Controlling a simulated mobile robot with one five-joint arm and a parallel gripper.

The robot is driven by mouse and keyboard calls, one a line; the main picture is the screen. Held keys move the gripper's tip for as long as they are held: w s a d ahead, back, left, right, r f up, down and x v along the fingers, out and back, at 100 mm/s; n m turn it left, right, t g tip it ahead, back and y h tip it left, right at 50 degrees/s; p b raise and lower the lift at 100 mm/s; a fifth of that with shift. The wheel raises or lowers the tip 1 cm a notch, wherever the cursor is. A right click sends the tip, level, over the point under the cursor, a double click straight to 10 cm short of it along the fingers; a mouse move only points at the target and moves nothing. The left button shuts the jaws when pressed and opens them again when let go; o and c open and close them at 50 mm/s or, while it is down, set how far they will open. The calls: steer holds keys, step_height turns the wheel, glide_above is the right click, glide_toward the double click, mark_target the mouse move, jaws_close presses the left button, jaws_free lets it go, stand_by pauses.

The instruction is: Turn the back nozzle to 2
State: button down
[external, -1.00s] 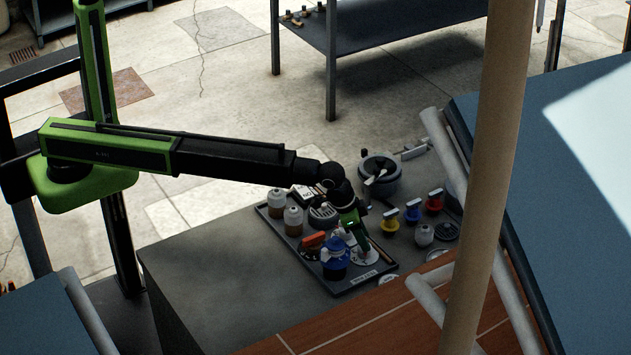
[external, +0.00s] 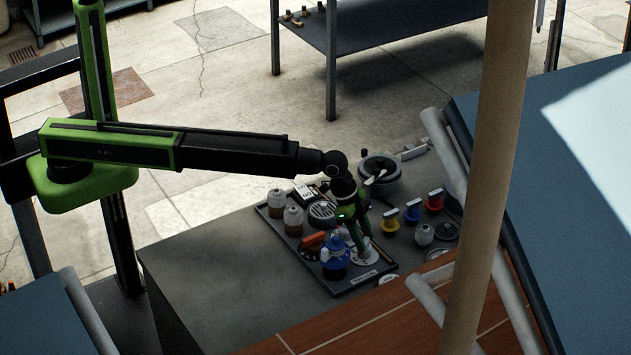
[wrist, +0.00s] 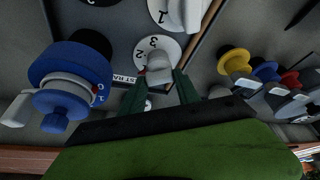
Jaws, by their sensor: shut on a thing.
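In the wrist view, my gripper (wrist: 159,78) has its dark green fingers closed around the grey-white handle of a nozzle (wrist: 158,64). That nozzle sits on a white round dial (wrist: 165,43) where a 2 and a 3 show. A small red mark shows on the handle's left side; I cannot tell which number it points to. A second white nozzle (wrist: 183,14) stands on another dial just beyond, with a 1 visible. In the external view my gripper (external: 360,242) reaches down to the white dial (external: 367,257) at the tray's right end, partly hiding the nozzles.
A blue valve (external: 336,262) stands close left of my gripper, with an orange-handled one (external: 314,240) behind it. Yellow (external: 390,221), blue (external: 413,211) and red (external: 434,201) knobs stand to the right. The dark tray (external: 349,291) has a low rim. A thick post (external: 487,180) rises in front.

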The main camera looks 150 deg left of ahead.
steer(key=m+h, duration=0.1)
steer(key=m, duration=0.2)
steer(key=m+h, duration=0.1)
steer(key=m, duration=0.1)
steer(key=shift+s+a+m, duration=0.1)
steer(key=shift+a+m, duration=0.05)
steer(key=shift+m, duration=0.25)
stand_by(0.4)
steer(key=c, duration=0.9)
jaws_free()
steer(key=p+v, duration=1)
steer(key=v, duration=0.1)
steer(key=p+v, duration=0.6)
steer(key=shift+s+a, duration=0.3)
steer(key=shift+s, duration=0.15)
